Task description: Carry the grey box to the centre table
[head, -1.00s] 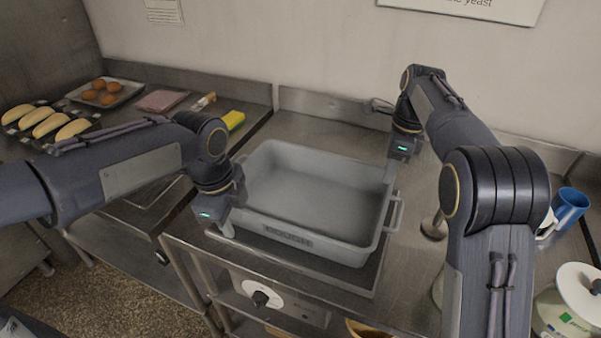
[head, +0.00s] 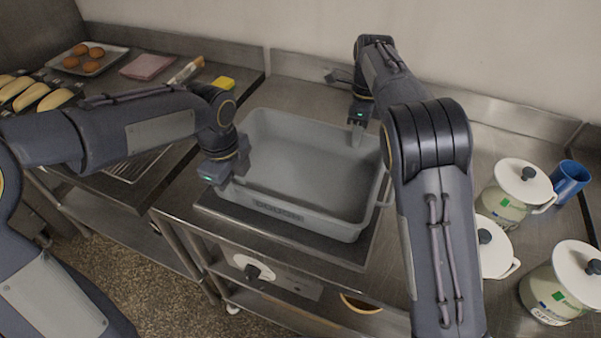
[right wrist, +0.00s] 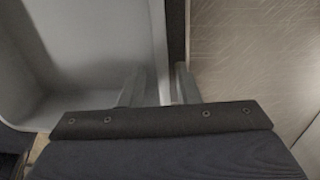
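The grey box (head: 310,150) is an open tray with a label on its front wall. It sits level on a dark flat base (head: 290,240) on the steel counter. My left gripper (head: 238,168) is at the box's left wall; its fingertips are mostly hidden, so its opening is unclear. My right gripper (head: 356,136) is at the far wall near the far right corner. In the right wrist view, the right gripper's fingers (right wrist: 160,85) stand on either side of the box's wall (right wrist: 157,40), with narrow gaps visible. The centre table cannot be identified here.
White-lidded jars (head: 520,185) and a blue mug (head: 569,180) stand on the counter at right. Egg-like items on a tray (head: 70,70), long loaves (head: 40,97), a pink cloth (head: 148,67) and a yellow block (head: 223,83) lie at left. Floor (head: 150,265) shows at lower left.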

